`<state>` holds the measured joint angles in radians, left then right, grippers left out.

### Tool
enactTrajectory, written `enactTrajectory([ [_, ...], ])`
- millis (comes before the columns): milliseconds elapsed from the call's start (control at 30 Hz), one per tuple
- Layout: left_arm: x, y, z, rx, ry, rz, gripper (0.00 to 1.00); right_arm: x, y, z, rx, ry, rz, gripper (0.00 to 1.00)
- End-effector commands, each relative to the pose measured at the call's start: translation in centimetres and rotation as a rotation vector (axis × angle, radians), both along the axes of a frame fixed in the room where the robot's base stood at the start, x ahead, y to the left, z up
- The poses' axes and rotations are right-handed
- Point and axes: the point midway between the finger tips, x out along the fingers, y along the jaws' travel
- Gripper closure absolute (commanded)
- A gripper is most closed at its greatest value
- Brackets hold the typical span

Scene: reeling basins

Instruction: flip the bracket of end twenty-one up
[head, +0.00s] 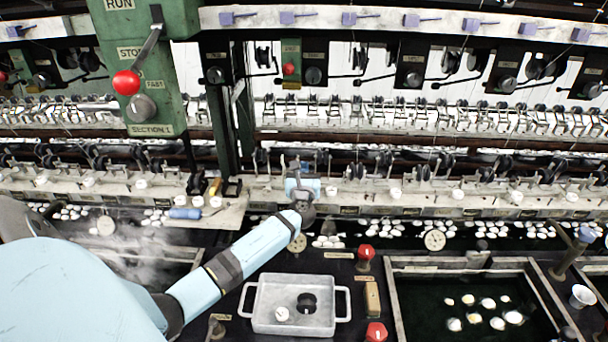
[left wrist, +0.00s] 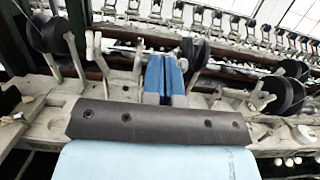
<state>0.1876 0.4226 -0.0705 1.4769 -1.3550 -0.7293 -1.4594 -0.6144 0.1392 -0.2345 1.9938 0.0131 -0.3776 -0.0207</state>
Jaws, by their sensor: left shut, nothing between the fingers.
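My left gripper (head: 293,165) reaches over the front basin to the pale ledge (head: 345,192) of reeling ends. Its blue fingers (left wrist: 165,76) are closed together in the left wrist view, with nothing seen between them. Small metal brackets and black wheels line the ledge. In the left wrist view, a pale upright bracket post (left wrist: 95,55) stands left of the fingers, and another bracket arm (left wrist: 258,97) with black wheels (left wrist: 282,92) stands to the right. I cannot read which end is twenty-one, and I cannot tell whether the fingers touch a bracket. My right gripper is out of view.
A green control post (head: 150,85) with a red-knobbed lever (head: 127,83) stands at left. A grey two-handled pan (head: 262,318), red knobs (head: 366,252) and a dark basin (head: 405,300) with cocoons lie in front. Wire guides and wheels crowd the frame behind the ledge.

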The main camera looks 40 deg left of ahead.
Motion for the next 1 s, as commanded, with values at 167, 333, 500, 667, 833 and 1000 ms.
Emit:
enactTrajectory([
  [167, 0.9, 0.7, 1.2, 0.001, -0.001, 0.0, 1.0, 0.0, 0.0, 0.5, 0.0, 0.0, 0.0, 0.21],
  [333, 1.6, 1.3, 1.9, 0.001, -0.001, -0.001, 1.0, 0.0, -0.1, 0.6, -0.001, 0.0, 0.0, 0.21],
  [500, 2.1, 1.7, 2.2, 0.002, 0.0, -0.001, 1.0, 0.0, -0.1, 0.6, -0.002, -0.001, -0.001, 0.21],
  [667, 2.4, 2.0, 2.4, 0.001, -0.001, -0.001, 1.0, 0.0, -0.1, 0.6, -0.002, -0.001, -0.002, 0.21],
  [833, 2.5, 2.1, 2.5, 0.001, -0.002, 0.0, 1.0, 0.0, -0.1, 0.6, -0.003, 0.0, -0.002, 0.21],
  [1000, 2.5, 2.2, 2.6, 0.001, -0.003, 0.0, 1.0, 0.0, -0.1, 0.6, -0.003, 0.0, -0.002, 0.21],
])
